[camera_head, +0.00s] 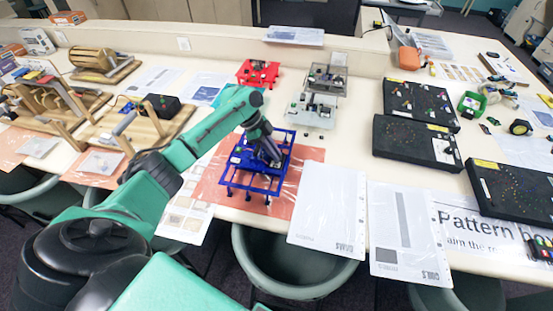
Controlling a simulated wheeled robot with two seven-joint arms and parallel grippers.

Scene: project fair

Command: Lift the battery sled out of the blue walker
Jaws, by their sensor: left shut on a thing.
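The blue walker (239,181), an open frame on several thin legs, stands on an orange mat (303,156) near the table's front edge. My left arm reaches in from the left, and my left gripper (272,160) points down into the top of the walker. It is shut on the battery sled, which is mostly hidden by the fingers and the frame. I cannot tell whether the sled is clear of the walker's deck. My right gripper is not in view.
A red walker (258,73) and grey walkers (314,110) stand behind. Wooden machines (140,118) are at left. Black pattern boards (415,143) are at right. Flat sheets (330,212) lie right of the blue walker. A green chair (292,262) is below the table edge.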

